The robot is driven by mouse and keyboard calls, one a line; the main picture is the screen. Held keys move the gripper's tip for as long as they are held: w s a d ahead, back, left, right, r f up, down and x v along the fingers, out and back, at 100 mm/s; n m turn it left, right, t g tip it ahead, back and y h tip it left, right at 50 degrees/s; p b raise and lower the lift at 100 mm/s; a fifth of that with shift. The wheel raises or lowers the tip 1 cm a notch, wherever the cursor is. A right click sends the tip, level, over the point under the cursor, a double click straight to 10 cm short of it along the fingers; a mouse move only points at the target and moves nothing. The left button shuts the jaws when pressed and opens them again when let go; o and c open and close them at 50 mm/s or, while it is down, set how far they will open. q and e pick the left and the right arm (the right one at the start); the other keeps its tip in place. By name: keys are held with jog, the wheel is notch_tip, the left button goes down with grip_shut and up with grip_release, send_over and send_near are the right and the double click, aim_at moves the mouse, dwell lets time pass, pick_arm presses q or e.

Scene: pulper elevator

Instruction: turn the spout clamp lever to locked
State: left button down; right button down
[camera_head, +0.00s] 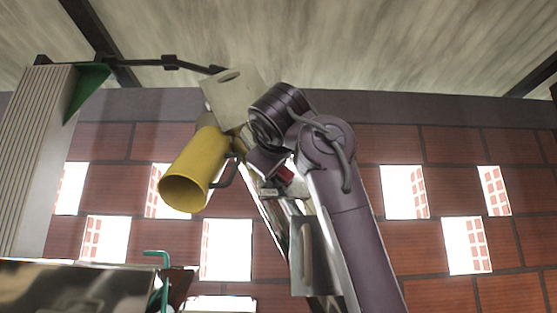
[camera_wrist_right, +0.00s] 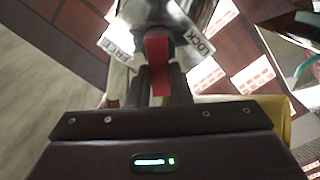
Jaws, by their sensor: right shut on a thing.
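The red clamp lever (camera_wrist_right: 157,60) stands in the middle of the right wrist view, between the fingers of my right gripper (camera_wrist_right: 159,84), which is shut on it. A FREE label (camera_wrist_right: 117,48) is left of the lever and a LOCK label (camera_wrist_right: 197,41) is right of it. The lever lies between the two labels, on neither. In the head view a little red of the lever (camera_head: 286,174) shows beside my right gripper (camera_head: 276,168), mostly hidden by my purple arm. The yellow spout (camera_head: 190,175) hangs to the left. My left gripper is not in view.
A pale box-like housing (camera_head: 231,97) is above the spout. A metal chute (camera_head: 305,255) runs below the clamp beside my arm. A ribbed pale column (camera_head: 40,150) stands at the left, and a green bent rod (camera_head: 158,270) rises at lower left. A brick wall (camera_head: 440,150) is behind.

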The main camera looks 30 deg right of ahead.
jog(key=shift+w+a+f+n, duration=0.1)
jog(key=shift+f+n, duration=0.1)
jog(key=shift+n, duration=1.15)
jog(key=shift+s+f+n, duration=0.1)
jog(key=shift+f+n, duration=0.05)
jog(key=shift+n, duration=1.15)
jog(key=shift+w+a+f+n, duration=0.1)
jog(key=shift+f+n, duration=0.1)
jog(key=shift+n, duration=1.15)
